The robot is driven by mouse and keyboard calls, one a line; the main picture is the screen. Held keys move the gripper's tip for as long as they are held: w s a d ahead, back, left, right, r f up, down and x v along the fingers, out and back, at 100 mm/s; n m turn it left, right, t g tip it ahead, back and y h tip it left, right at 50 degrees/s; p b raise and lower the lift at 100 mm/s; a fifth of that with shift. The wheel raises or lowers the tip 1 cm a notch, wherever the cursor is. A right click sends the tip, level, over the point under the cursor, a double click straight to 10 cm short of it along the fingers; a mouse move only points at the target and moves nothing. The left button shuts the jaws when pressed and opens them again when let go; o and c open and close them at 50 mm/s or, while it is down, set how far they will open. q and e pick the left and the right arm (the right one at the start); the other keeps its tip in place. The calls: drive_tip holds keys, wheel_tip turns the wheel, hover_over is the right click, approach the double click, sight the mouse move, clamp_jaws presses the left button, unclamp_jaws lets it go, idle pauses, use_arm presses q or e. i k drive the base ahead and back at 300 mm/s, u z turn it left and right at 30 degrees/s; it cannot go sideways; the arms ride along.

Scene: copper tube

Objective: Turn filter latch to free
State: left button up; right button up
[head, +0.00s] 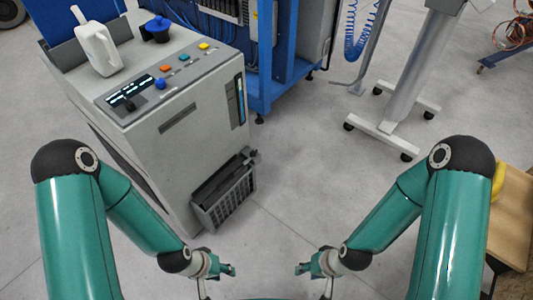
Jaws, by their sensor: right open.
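A grey machine cabinet (190,130) stands at the left in the head view. Low on its front sits a dark slotted filter housing (224,196) with a grille face. A small dark piece that may be the filter latch (251,156) shows at the housing's upper right corner; its setting is too small to tell. My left gripper (226,270) is below the housing in the picture, apart from it, and its jaw opening cannot be made out. My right gripper (303,268) is open and empty, further right, over the floor.
The cabinet top carries a white jug (98,47), a blue-topped knob (158,28) and several coloured buttons (166,68). A blue frame (264,60) stands behind. A wheeled stand (400,100) is at the back right, a wooden table (512,225) at the right edge. The middle floor is clear.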

sight(253, 152)
drive_tip(key=z, duration=0.6)
drive_tip(key=i, duration=1.35)
drive_tip(key=u, duration=2.1)
drive_tip(key=k, duration=0.5)
drive_tip(key=u, duration=0.2)
drive_tip(key=i, duration=0.5)
drive_tip(key=z, duration=0.2)
